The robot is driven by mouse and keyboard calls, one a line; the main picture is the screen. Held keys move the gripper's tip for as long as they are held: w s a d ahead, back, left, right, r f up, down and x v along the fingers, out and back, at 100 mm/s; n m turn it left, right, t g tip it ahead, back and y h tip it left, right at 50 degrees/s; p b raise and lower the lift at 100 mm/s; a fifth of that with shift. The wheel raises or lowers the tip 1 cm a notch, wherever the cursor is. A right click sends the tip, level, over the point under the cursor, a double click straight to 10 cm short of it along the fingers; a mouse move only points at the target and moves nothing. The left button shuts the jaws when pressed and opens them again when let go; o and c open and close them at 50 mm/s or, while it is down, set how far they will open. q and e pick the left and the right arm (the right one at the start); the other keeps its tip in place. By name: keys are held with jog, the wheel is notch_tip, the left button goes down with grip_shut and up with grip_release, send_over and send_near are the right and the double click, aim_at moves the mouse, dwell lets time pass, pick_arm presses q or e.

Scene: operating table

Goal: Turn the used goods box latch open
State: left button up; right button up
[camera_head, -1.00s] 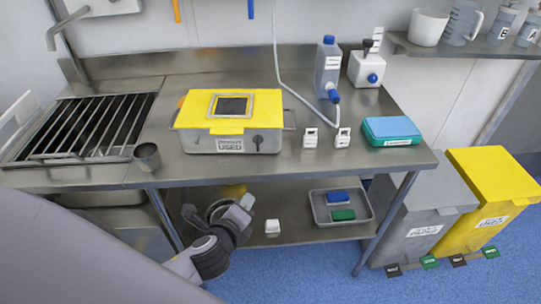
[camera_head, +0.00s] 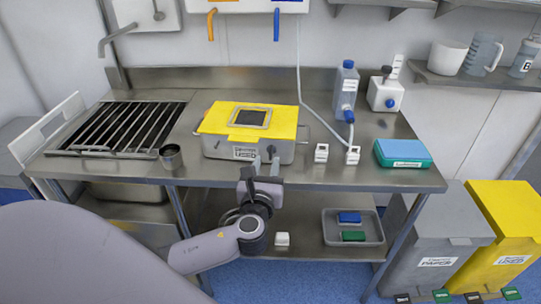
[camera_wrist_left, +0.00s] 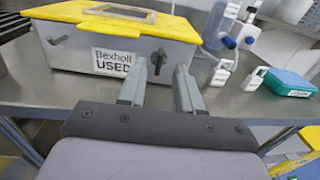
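The used goods box (camera_head: 222,146) is a grey metal box with a yellow lid and a "USED" label, standing on the steel table. Its dark latch (camera_head: 271,151) is on the front face, right of the label. In the left wrist view the latch (camera_wrist_left: 159,57) appears between my fingertips, apparently a little beyond them. My left gripper (camera_head: 263,168) is open in front of the box, its two fingers apart and empty (camera_wrist_left: 161,68). I cannot tell whether a finger touches the latch. My right gripper is not in view.
Two small white tagged items (camera_head: 321,152) and a blue-green box (camera_head: 403,153) stand right of the used goods box.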

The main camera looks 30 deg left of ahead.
aim_at(270, 152)
pick_arm(q)
jog(key=shift+x, duration=2.3)
grip_shut()
